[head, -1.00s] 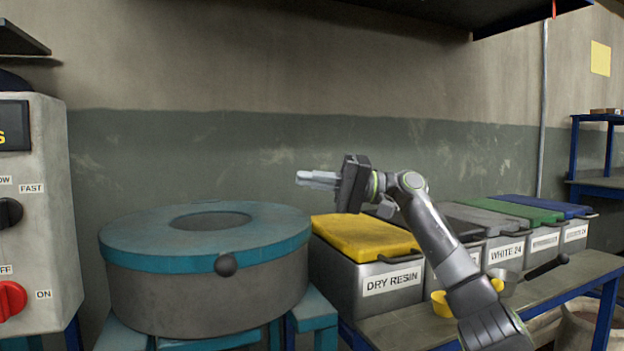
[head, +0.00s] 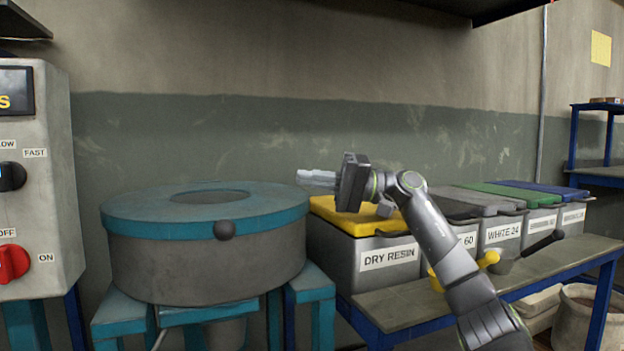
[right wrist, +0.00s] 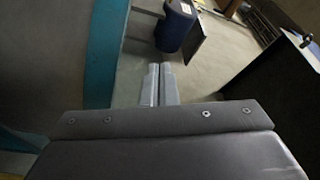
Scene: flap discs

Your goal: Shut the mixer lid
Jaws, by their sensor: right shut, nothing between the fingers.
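The mixer is a grey round drum (head: 200,268) with a teal ring-shaped lid (head: 135,213) lying flat on its top. The lid has a round opening in its middle and a dark ball knob (head: 225,230) at its front edge. My right gripper (head: 306,177) is shut and empty. It is to the right of the lid and a little above it in the head view, pointing left. In the right wrist view its fingertips (right wrist: 158,70) are together, with a teal edge (right wrist: 107,45) at the left. My left gripper is not in view.
A control box (head: 32,215) with dark and red knobs stands left of the mixer. A dry resin bin (head: 375,262) with a yellow lid and several other lidded bins stand on a bench (head: 400,315) at the right. A scoop (head: 520,257) lies on the bench front.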

